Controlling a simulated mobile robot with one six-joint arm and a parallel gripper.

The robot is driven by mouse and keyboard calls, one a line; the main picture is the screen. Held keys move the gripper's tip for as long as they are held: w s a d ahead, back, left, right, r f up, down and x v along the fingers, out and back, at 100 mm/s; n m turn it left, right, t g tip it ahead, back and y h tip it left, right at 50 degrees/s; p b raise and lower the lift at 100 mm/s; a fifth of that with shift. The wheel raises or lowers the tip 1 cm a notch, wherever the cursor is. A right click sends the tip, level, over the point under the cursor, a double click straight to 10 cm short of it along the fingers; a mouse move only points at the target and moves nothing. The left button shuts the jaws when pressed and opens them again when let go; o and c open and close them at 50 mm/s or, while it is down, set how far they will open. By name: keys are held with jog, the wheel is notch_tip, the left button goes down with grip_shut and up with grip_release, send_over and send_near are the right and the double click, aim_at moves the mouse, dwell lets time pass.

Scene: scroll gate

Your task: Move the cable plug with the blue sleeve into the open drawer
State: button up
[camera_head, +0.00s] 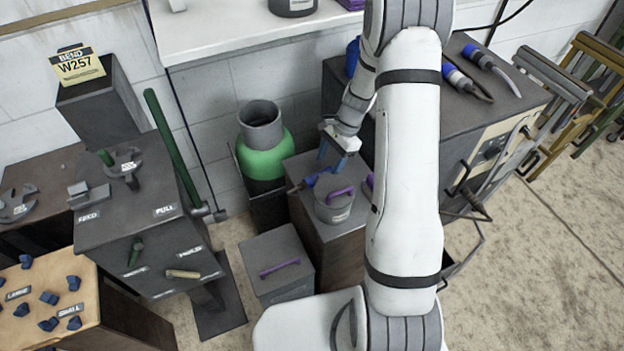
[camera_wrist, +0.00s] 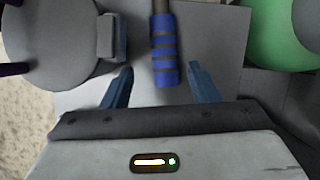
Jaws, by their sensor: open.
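My gripper (camera_head: 338,160) is open above a low grey cabinet left of my arm. In the wrist view, a ribbed blue sleeve on a brown shaft (camera_wrist: 165,50) lies between my fingertips (camera_wrist: 161,68) with gaps on both sides; depth is unclear. In the head view, this blue-and-brown piece (camera_head: 309,181) lies on the cabinet behind a lidded pot. Two cable plugs with blue on them lie on the right counter, one with a white band (camera_head: 456,78), the other with a grey body (camera_head: 477,56). An open drawer (camera_head: 470,246) juts out right of my arm, partly hidden by it.
The grey lidded pot (camera_head: 333,207) with a purple handle stands close in front of the piece; it also shows in the wrist view (camera_wrist: 60,45). A green bottle (camera_head: 262,150) stands at left. The right counter (camera_head: 510,105) ends above the drawer.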

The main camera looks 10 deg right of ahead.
aim_at(322, 172)
jog(key=x, duration=0.5)
jog(key=shift+w, duration=0.2)
jog(key=shift+c, duration=0.3)
grip_shut()
